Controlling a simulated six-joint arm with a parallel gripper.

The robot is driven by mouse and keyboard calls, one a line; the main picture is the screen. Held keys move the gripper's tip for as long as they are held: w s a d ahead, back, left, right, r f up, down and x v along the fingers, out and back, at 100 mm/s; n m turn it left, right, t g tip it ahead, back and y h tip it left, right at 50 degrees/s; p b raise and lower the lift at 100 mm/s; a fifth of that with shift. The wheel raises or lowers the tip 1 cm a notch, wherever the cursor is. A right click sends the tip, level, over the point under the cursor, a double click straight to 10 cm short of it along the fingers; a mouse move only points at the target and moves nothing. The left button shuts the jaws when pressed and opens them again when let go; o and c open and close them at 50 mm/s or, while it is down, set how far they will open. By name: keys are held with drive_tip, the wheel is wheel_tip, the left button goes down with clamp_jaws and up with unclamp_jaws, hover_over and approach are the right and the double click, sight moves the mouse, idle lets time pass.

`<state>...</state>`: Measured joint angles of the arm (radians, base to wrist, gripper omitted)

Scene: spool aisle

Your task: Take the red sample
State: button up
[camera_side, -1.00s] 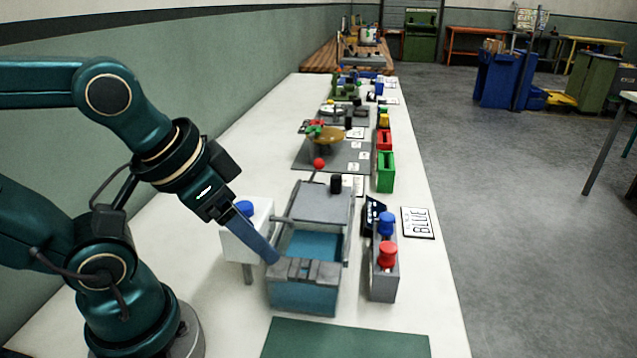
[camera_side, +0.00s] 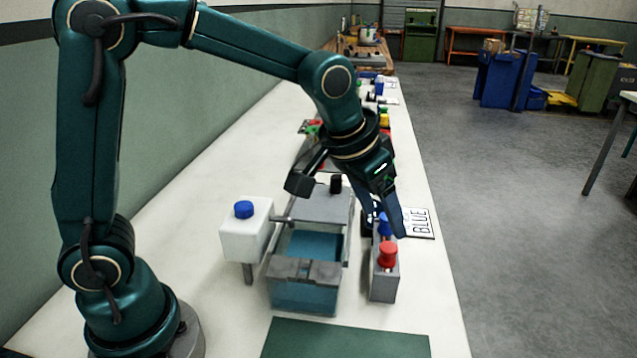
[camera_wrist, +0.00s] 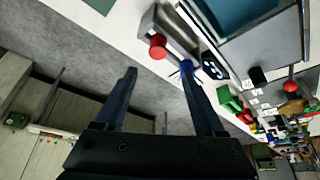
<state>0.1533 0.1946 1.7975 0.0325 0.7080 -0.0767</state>
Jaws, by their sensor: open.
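The red sample (camera_side: 387,255), a red spool-shaped piece, stands upright at the near end of a grey narrow rack (camera_side: 383,286). The blue sample (camera_side: 385,222) stands behind it in the same rack, partly hidden by my fingers. My gripper (camera_side: 388,226) is open above the rack's far part, by the blue sample. In the wrist view my gripper (camera_wrist: 159,72) has its fingers spread with nothing between them. The red sample (camera_wrist: 157,46) shows beyond the fingertips, apart from them. The blue sample (camera_wrist: 186,66) appears at the tip of the right finger; contact cannot be told.
A card reading BLUE (camera_side: 419,222) lies right of the rack. A grey and teal tank (camera_side: 303,293) stands left of it, with a white box with a blue cap (camera_side: 246,230) beside it. A green mat (camera_side: 345,341) lies in front, bare. The table's right edge is close.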

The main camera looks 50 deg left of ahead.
sight(388, 247)
drive_tip(key=shift+d+f+g, duration=0.25)
drive_tip(key=shift+f+g, duration=0.05)
drive_tip(key=shift+f, duration=0.75)
drive_tip(key=shift+x, duration=2.35)
clamp_jaws()
